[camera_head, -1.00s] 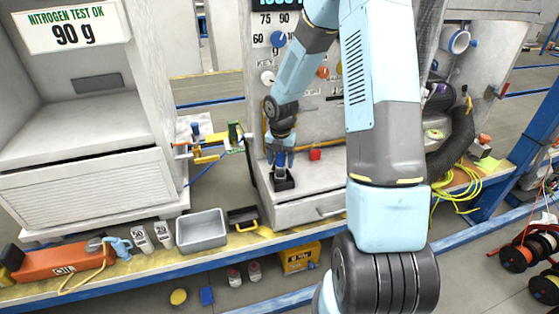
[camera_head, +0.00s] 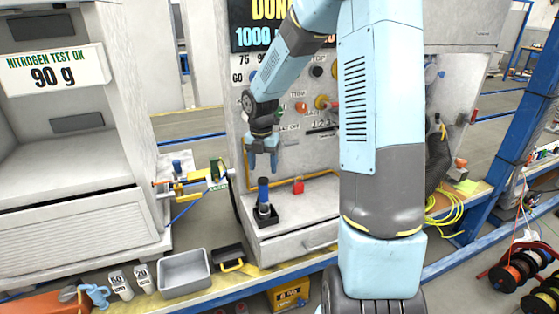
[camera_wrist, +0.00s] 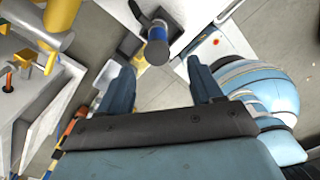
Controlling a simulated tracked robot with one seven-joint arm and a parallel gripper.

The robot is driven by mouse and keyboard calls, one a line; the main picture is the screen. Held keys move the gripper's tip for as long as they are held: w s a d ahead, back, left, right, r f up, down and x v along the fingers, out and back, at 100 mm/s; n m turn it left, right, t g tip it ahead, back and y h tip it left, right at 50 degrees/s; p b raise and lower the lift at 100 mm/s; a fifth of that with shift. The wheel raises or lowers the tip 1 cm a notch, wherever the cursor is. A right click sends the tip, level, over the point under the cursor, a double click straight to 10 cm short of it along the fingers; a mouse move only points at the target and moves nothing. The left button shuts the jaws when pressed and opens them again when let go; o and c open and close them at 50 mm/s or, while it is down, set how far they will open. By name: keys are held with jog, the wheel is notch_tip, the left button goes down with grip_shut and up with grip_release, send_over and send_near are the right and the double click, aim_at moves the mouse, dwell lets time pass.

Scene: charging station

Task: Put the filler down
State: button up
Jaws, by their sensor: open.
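The filler (camera_head: 263,192), a dark upright cylinder with a blue part, stands in a small black square holder (camera_head: 266,217) on the grey bench station. In the wrist view the filler (camera_wrist: 157,47) shows end-on, beyond the fingertips, with its blue band visible. My gripper (camera_head: 263,165) is above the filler, pointing down, open and empty. In the wrist view the two fingers (camera_wrist: 158,75) are spread wide with nothing between them. A gap shows between the fingertips and the top of the filler.
The station's panel (camera_head: 275,35) carries a partly hidden display reading 1000. A red button (camera_head: 298,187) sits right of the holder. A yellow valve fitting (camera_head: 192,186) with a hose is to the left. A grey bin (camera_head: 185,272) and a black tray (camera_head: 229,258) stand in front.

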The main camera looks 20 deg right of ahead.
jog(key=s+r+m+t+h, duration=0.1)
jog(key=s+r+m+t, duration=0.2)
jog(key=s+r+m, duration=1.2)
jog(key=s+r+m+t, duration=0.1)
jog(key=s+r+m, duration=0.2)
jog(key=s+m, duration=0.3)
jog(key=s+r+m+t+y, duration=0.1)
jog(key=s+r+m, duration=0.2)
jog(key=s+m, duration=0.4)
jog(key=shift+s+a+r, duration=0.2)
jog(key=shift+s+r, duration=0.15)
jog(key=shift+s, duration=0.15)
